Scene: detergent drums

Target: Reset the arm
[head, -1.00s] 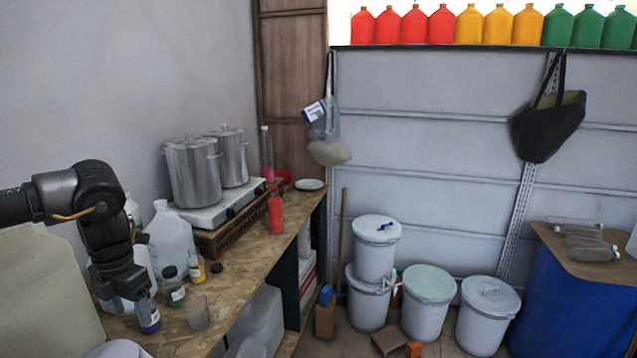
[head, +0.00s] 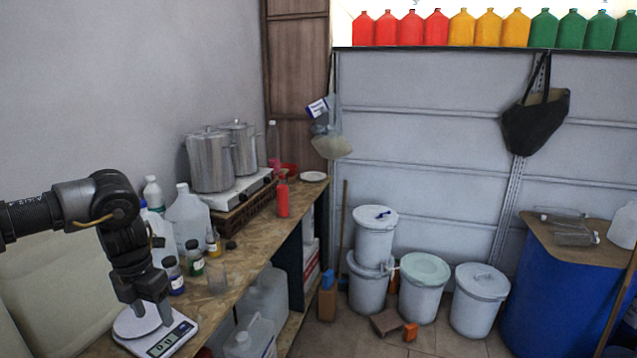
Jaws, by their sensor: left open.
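My left gripper (head: 153,312) hangs down from my black arm at the lower left. Its fingers are apart and I see nothing held between them. It appears just above or in front of a white digital scale (head: 180,331) on the wooden bench; the exact gap cannot be told. The scale has a round pan (head: 130,325) and a lit display. My right gripper is not in view.
Large jugs (head: 188,222) and steel pots (head: 209,161) stand farther back. White buckets (head: 423,289) and a blue drum (head: 565,290) stand right.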

